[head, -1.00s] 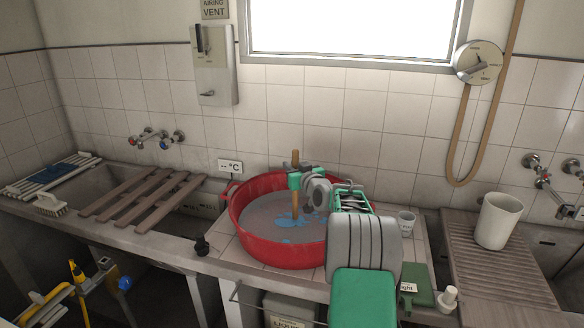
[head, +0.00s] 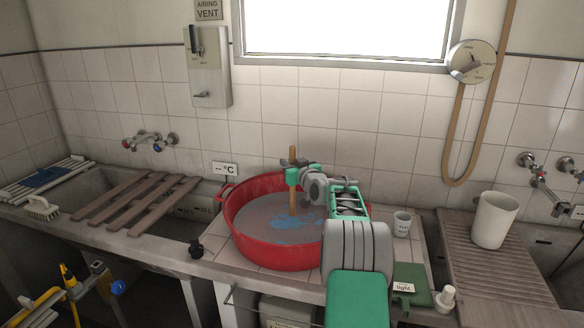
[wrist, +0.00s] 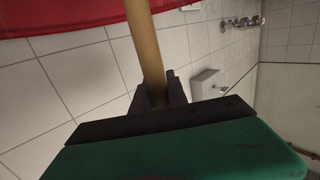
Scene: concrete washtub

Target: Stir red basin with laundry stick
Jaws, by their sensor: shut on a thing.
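The red basin (head: 270,256) stands on the tiled ledge between the two sinks. It holds greyish water with a blue patch (head: 292,222) near its middle. The wooden laundry stick (head: 292,200) stands nearly upright, its lower end in the water. My gripper (head: 293,175) is above the basin, shut on the stick's upper part. In the wrist view the stick (wrist: 146,45) runs between the dark fingers (wrist: 158,92), and the basin's red rim (wrist: 60,16) crosses the top. My arm hides the basin's right side.
A slatted wooden rack (head: 135,198) lies over the left sink, with a brush (head: 42,208) beside it. A dark knob (head: 196,248) is left of the basin. A small cup (head: 402,223), white bucket (head: 494,220) and white bottle (head: 446,298) stand to the right.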

